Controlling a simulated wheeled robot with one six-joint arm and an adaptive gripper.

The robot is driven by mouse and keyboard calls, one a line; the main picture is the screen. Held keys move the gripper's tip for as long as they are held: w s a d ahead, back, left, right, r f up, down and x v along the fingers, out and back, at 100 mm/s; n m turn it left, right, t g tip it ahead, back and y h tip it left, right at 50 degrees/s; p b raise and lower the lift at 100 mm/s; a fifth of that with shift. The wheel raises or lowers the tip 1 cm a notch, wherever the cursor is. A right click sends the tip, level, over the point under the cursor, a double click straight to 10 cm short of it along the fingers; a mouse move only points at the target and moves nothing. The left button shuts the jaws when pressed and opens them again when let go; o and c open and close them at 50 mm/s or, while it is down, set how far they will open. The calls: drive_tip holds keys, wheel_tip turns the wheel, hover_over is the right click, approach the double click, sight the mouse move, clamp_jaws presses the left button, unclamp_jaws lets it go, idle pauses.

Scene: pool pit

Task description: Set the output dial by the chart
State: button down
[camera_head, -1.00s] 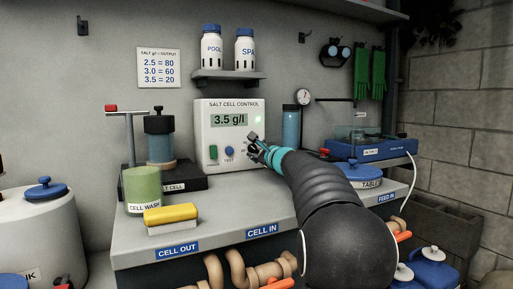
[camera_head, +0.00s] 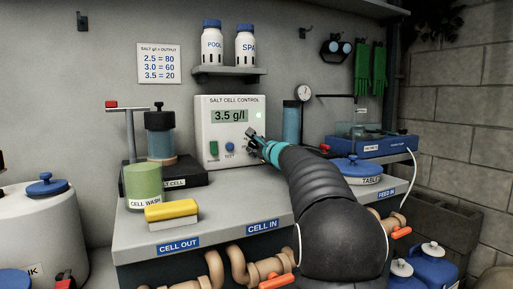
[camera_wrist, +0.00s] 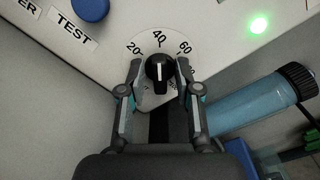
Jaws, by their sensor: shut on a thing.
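The salt cell control box (camera_head: 210,160) stands against the wall, and its display (camera_head: 230,116) reads 3.5 g/l. The chart (camera_head: 158,63) on the wall pairs 2.5 with 80, 3.0 with 60 and 3.5 with 20. My gripper (camera_head: 254,138) is at the box's lower right and covers the dial in the head view. In the wrist view my gripper (camera_wrist: 158,85) is shut on the black dial knob (camera_wrist: 159,68), one finger on each side. The knob's white line points up toward 40. The 20 and 60 marks also show; the rest of the scale is partly hidden.
A green button (camera_head: 213,148) and the blue TEST button (camera_head: 230,147) sit left of the dial. A blue cylinder (camera_head: 291,124) stands close on the right. A cell wash jar (camera_head: 143,184) and yellow sponge (camera_head: 171,210) are on the bench's left.

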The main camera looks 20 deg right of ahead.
drive_tip(key=n+b, duration=0.4)
drive_tip(key=b, duration=0.1)
drive_tip(key=shift+f, duration=0.3)
drive_tip(key=n+b, duration=0.4)
drive_tip(key=n, duration=0.1)
drive_tip(key=shift+r+n, duration=0.15)
drive_tip(key=shift+n, duration=0.15)
drive_tip(key=shift+b, duration=0.3)
drive_tip(key=c, duration=1.2)
unclamp_jaws()
drive_tip(key=shift+o, duration=0.2)
drive_tip(key=s, duration=1.2)
drive_tip(key=shift+d, duration=0.15)
